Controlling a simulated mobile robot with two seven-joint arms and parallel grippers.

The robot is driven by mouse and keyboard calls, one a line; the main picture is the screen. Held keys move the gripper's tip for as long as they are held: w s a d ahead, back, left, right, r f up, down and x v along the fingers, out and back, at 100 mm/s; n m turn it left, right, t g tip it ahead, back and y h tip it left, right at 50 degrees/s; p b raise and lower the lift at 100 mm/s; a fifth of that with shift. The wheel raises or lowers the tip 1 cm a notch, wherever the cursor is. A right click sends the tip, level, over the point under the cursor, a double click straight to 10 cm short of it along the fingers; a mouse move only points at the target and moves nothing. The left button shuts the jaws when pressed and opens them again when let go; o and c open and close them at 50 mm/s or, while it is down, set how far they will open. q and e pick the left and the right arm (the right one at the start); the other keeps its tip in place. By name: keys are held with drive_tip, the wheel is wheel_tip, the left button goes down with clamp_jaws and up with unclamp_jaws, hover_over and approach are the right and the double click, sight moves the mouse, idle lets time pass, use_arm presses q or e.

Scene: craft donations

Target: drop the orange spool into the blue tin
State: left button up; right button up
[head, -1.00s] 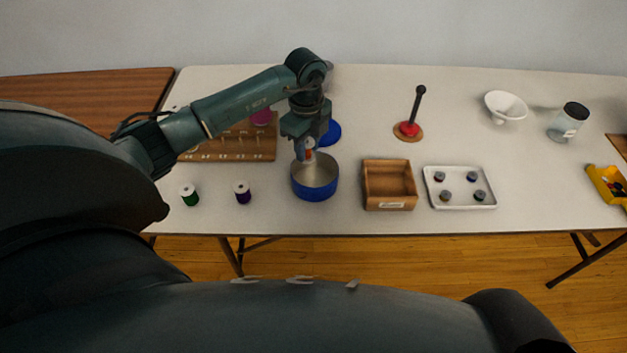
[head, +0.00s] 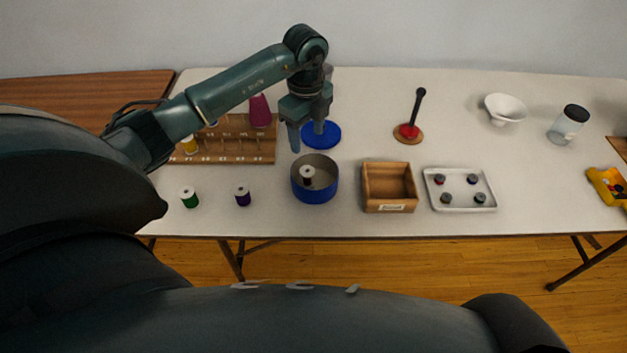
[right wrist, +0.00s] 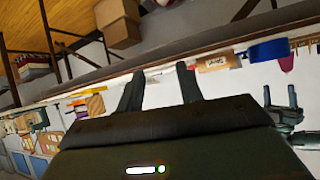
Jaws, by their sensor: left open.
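The blue tin (head: 316,195) stands open on the table in the head view. A spool (head: 307,176) with a pale top stands upright inside it, towards the left; its thread looks dark in the shade, so I cannot make out the orange clearly. My left gripper (head: 307,140) is above the tin, open and empty, its fingers clear of the spool. My right gripper (right wrist: 158,82) shows only in the right wrist view, with its fingers apart and nothing between them. The blue tin also shows there (right wrist: 268,50).
Green (head: 189,197) and purple (head: 242,196) spools stand left of the tin. A wooden spool rack (head: 235,156) and blue lid (head: 321,135) lie behind. A wooden box (head: 389,186) and white tray (head: 460,205) are to the right.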

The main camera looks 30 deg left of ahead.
use_arm(q)
wheel_tip(320, 180, up, 9)
drive_tip(key=shift+f, duration=0.15)
drive_tip(key=shift+f, duration=0.1)
idle(0.3)
